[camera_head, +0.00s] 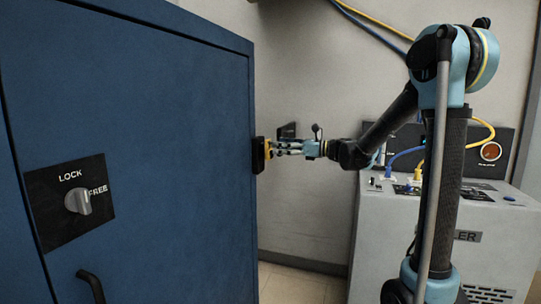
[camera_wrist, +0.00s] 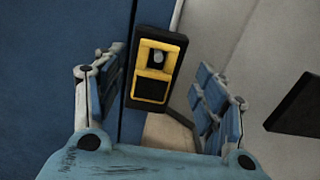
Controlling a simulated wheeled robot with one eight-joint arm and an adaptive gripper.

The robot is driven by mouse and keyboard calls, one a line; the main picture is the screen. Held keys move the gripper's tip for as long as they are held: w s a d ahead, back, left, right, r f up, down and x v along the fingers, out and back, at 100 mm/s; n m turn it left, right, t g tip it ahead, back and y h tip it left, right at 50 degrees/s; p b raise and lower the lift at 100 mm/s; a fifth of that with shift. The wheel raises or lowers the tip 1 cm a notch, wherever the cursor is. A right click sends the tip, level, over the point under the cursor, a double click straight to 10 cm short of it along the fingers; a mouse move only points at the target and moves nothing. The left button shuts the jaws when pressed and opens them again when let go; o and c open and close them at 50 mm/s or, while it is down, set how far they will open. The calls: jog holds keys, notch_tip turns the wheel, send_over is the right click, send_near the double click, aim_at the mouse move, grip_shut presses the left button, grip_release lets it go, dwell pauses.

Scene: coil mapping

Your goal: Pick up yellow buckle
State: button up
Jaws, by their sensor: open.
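The yellow buckle (camera_wrist: 152,92) is a yellow frame on a black backing plate at the edge of the blue cabinet. In the wrist view it lies between and beyond my open fingers, nearer the left one. In the head view the buckle (camera_head: 267,148) shows as a small yellow and black piece on the cabinet's right edge. My gripper (camera_head: 277,149) points left at it, with its fingertips close to it. Whether they touch it I cannot tell. My gripper (camera_wrist: 160,97) also shows in the wrist view, its two blue and grey fingers apart with nothing held.
The blue cabinet (camera_head: 150,130) fills the left, with a grey LOCK/FREE knob (camera_head: 77,201) and a black handle (camera_head: 90,284). A grey machine (camera_head: 450,245) with blue and yellow cables stands at the right. Floor shows between them.

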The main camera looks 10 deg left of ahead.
aim_at(269, 144)
jog(key=shift+a, duration=2.75)
jog(key=c, duration=1.2)
